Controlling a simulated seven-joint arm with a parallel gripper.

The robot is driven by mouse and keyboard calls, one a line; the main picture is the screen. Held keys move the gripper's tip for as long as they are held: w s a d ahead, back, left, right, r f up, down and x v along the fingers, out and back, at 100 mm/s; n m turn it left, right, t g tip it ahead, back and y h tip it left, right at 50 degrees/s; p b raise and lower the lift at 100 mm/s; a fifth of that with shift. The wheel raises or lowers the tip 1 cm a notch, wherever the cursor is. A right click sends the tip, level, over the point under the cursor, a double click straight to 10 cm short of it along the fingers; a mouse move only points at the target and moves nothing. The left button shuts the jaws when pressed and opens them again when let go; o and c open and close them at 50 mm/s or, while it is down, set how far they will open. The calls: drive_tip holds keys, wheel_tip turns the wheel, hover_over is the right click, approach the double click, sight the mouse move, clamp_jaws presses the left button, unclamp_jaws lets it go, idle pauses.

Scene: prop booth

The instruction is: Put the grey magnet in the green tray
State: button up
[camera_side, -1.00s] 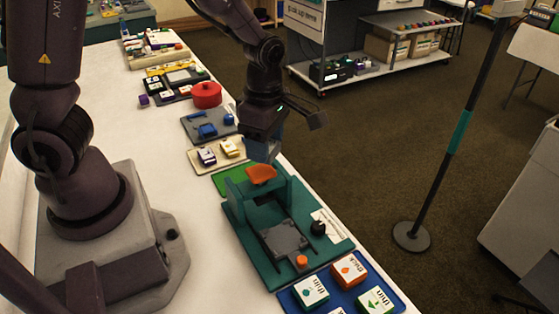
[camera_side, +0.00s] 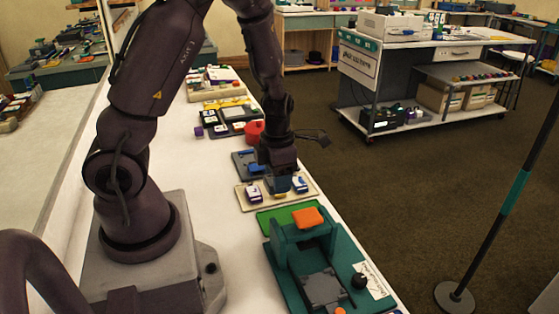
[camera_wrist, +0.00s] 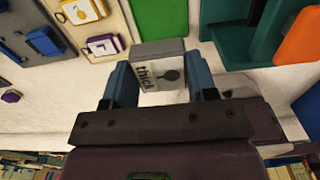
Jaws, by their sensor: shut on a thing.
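My gripper (camera_side: 283,185) is shut on the grey magnet; its two blue fingers (camera_wrist: 158,84) press on the magnet's sides in the wrist view. The grey magnet (camera_wrist: 158,46) is a block with a white label reading "thick" and a dark picture. In the side view I cannot make the magnet out. In the side view, the green tray (camera_side: 268,219) lies between a cream tray and a teal stand, and my gripper appears over the cream tray.
The cream tray (camera_side: 246,206) holds a purple block (camera_side: 253,193) and a yellow block (camera_wrist: 82,10). The teal stand (camera_side: 283,262) carries an orange piece (camera_side: 307,218) beside the green tray. A red pot (camera_side: 253,131) stands farther back. White table shows bare beside my base.

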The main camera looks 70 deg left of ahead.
drive_tip(key=shift+f, duration=5.05)
drive_tip(key=o, duration=1)
wheel_tip(320, 180, up, 13)
